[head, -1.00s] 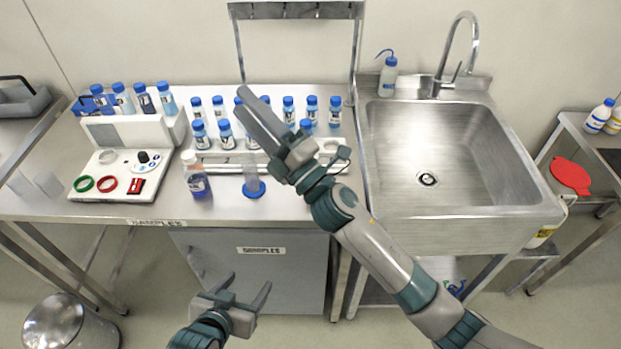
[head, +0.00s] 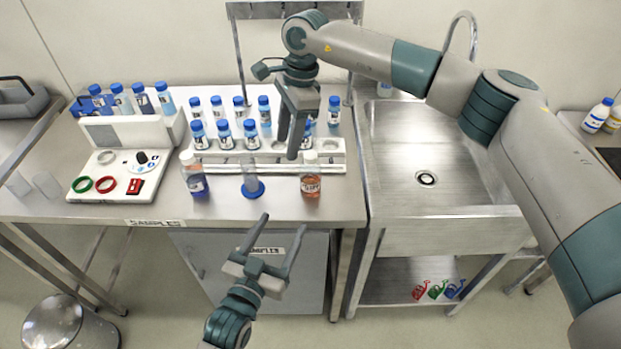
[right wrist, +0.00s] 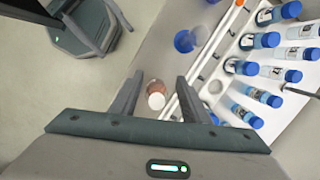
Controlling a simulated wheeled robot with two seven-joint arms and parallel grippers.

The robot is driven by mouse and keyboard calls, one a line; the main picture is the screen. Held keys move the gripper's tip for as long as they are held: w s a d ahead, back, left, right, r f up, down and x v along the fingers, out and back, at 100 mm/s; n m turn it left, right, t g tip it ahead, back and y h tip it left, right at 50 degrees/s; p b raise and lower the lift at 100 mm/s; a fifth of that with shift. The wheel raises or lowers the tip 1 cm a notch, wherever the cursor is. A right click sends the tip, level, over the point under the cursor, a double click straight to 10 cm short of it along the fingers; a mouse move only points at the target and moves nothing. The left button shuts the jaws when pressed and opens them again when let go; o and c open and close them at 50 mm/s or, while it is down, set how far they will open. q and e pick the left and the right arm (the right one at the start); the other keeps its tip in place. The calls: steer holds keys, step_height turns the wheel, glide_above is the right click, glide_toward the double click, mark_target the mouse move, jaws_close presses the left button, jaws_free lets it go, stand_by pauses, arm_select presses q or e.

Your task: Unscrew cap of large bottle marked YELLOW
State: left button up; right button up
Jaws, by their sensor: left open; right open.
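An orange-liquid bottle with a white cap (head: 311,184) stands upright at the bench's front right; its label is too small to read. Another large bottle with a pale cap and blue-violet liquid (head: 195,180) stands further left, its label also unreadable. My right gripper (head: 288,148) is open and empty, pointing down above the rack, just behind and left of the orange bottle. In the right wrist view a white-capped bottle (right wrist: 156,96) shows between its open fingers, apart from them. My left gripper (head: 283,225) is open and empty in front of the bench's edge.
A white rack (head: 225,161) holds several blue-capped bottles behind the large ones. A clear cylinder on a blue base (head: 251,184) stands between the large bottles. A white device (head: 118,184) is at left, the sink (head: 430,150) at right. Small colored watering cans (head: 437,290) sit below.

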mark_target(307, 180)
steer(key=w+d, duration=0.1)
steer(key=d+r+h, duration=0.1)
steer(key=d, duration=0.1)
steer(key=w+d+r+h, duration=0.1)
steer(key=d, duration=0.1)
steer(key=shift+w+r+t, duration=0.2)
steer(key=shift+w+t, duration=0.1)
steer(key=shift+t, duration=0.1)
arm_select(q)
steer(key=shift+w+d+r, duration=0.15)
steer(key=shift+d+r, duration=0.1)
steer(key=shift+r, duration=0.15)
steer(key=x, duration=1.7)
steer(key=shift+w+d+r, duration=0.15)
steer(key=shift+w+r, duration=0.05)
steer(key=shift+r, duration=0.15)
steer(key=shift+c, duration=0.4)
jaws_close()
